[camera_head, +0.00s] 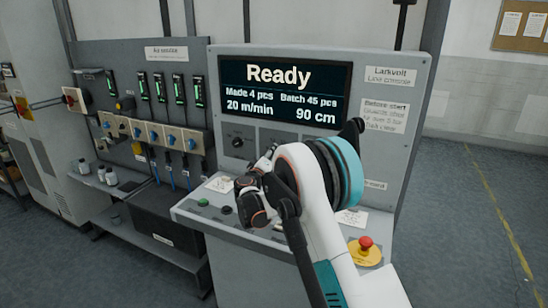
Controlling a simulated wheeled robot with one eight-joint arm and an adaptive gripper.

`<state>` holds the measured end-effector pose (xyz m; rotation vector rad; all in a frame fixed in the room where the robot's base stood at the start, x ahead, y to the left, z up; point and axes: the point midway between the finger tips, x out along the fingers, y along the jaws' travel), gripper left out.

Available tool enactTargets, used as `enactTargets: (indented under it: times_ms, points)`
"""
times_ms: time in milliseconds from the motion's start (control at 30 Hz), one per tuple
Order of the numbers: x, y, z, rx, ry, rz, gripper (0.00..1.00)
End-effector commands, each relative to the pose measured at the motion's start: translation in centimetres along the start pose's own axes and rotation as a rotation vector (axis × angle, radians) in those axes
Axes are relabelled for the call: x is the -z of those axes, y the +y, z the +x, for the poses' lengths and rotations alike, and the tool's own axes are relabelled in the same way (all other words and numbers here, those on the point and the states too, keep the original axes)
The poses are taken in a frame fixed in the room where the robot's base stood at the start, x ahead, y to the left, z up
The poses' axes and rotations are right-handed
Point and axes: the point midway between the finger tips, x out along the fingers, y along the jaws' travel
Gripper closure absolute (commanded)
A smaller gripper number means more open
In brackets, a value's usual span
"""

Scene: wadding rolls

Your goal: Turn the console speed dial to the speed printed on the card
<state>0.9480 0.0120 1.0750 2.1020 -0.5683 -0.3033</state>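The grey console (410,75) stands in front of me. Its display (285,92) reads "Ready", "Made 4 pcs", "Batch 45 pcs", "20 m/min" and "90 cm". A black dial (238,142) sits on the panel below the display's left end; its label and pointer are too small to read. My arm hides the panel to the right of it. White cards lie on the console's sloped desk, one at the left (222,184) and one at the right (351,218); their print is unreadable. My gripper (252,192) is in front of the console, below the dial; its fingers are not clear.
A red emergency button on a yellow base (365,251) is at the desk's right. A green button (203,202) is at its left. An air-service panel (95,60) with valves and a shelf stands left. Open floor (455,230) lies right.

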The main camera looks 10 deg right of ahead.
Motion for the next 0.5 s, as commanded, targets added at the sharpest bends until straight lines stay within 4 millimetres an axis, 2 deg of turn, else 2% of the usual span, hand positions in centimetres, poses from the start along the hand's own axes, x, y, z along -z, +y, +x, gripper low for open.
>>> enactTargets:
  times_ms: [100, 200, 500]
  points:
    - [-0.1, -0.1, 1.6, -0.001, -0.002, 0.0, 0.47]
    - [-0.1, -0.1, 2.4, 0.0, -0.001, 0.0, 0.47]
    - [0.0, 0.0, 3.0, 0.0, 0.0, 0.0, 0.47]
